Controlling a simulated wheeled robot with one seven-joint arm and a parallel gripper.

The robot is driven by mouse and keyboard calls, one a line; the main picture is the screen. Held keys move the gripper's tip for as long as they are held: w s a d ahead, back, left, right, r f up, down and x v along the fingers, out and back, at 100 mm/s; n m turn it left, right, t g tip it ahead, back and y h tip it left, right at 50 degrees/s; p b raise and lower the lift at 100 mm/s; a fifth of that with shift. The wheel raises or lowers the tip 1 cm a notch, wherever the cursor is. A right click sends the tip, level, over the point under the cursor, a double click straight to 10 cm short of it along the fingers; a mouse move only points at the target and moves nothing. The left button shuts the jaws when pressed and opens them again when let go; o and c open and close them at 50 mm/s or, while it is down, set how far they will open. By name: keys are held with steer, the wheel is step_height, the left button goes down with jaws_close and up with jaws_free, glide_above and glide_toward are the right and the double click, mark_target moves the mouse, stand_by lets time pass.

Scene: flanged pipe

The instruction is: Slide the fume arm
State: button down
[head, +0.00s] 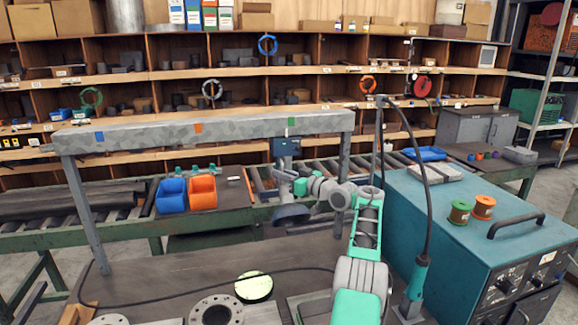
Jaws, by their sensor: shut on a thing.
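The fume arm (286,147) hangs from a grey overhead rail (230,129) as a dark carriage with a downward tube and a dark hood (291,214) at its lower end. The rail carries a blue mark (99,136), an orange mark (197,128) and a green mark (291,122). The carriage is below the green mark, towards the right end of the rail. My gripper (299,187) reaches in from the right and is shut on the fume arm's tube, above the hood. The fingertips are small and partly hidden.
A teal welding machine (470,240) and a torch (416,282) are at right.

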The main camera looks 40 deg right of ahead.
steer(key=shift+s+d+r, duration=0.1)
steer(key=shift+s+d, duration=0.1)
steer(key=shift+d, duration=0.25)
steer(key=shift+s+d+r, duration=0.1)
steer(key=shift+s+d, duration=0.1)
steer(key=shift+d, duration=0.2)
steer(key=c, duration=1.7)
jaws_free()
steer(key=shift+w+a+f, duration=0.1)
steer(key=shift+w+a, duration=0.05)
steer(key=shift+w, duration=0.05)
steer(key=shift+o, duration=1.2)
steer(key=shift+s, duration=0.15)
steer(key=shift+f, duration=0.1)
steer(key=s+d+b, duration=0.1)
steer(key=s+b, duration=0.3)
steer(key=s, duration=0.3)
steer(key=shift+s+d, duration=0.25)
steer(key=shift+s, duration=0.15)
